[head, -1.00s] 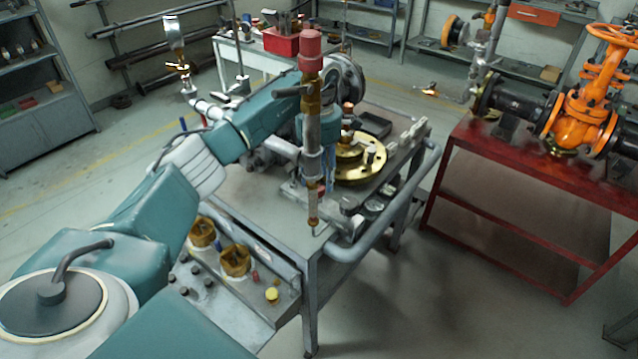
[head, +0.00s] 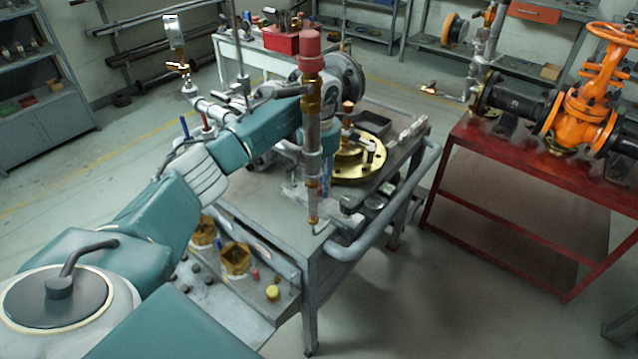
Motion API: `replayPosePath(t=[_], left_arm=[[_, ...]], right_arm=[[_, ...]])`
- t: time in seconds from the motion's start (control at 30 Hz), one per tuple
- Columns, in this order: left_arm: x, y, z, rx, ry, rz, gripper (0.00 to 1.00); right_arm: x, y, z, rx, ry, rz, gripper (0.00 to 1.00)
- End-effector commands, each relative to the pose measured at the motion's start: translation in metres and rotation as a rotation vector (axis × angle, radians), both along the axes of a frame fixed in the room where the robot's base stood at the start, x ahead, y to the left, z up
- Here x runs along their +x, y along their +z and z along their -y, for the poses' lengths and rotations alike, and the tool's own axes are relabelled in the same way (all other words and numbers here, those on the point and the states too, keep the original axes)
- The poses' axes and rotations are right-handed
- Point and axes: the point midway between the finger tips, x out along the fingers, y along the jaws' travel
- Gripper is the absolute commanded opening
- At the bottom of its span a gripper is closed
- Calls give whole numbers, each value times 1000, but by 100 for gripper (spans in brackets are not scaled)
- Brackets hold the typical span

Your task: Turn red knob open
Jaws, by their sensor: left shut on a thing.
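A red knob (head: 310,48) sits on top of an upright pipe (head: 312,135) with brass fittings at the near side of the grey bench. My left arm comes in from the left and ends behind this pipe. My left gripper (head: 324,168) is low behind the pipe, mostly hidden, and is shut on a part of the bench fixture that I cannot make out. It is well below the red knob, with a clear gap. My right gripper is not in view.
The grey bench (head: 262,208) carries a brass flange (head: 358,168) and small fittings. An orange gate valve (head: 578,105) stands on a red table (head: 520,168) at right. The floor between is free.

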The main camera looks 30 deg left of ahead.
Motion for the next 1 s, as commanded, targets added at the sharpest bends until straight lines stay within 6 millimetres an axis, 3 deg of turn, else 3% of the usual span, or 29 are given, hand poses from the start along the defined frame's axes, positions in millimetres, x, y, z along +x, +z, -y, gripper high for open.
replayPosePath(t=[0.37,1.0], left_arm=[[0,2,-1,0,138,0,0],[0,2,0,1,724,0,0]], right_arm=[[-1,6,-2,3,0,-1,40],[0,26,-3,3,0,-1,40]])
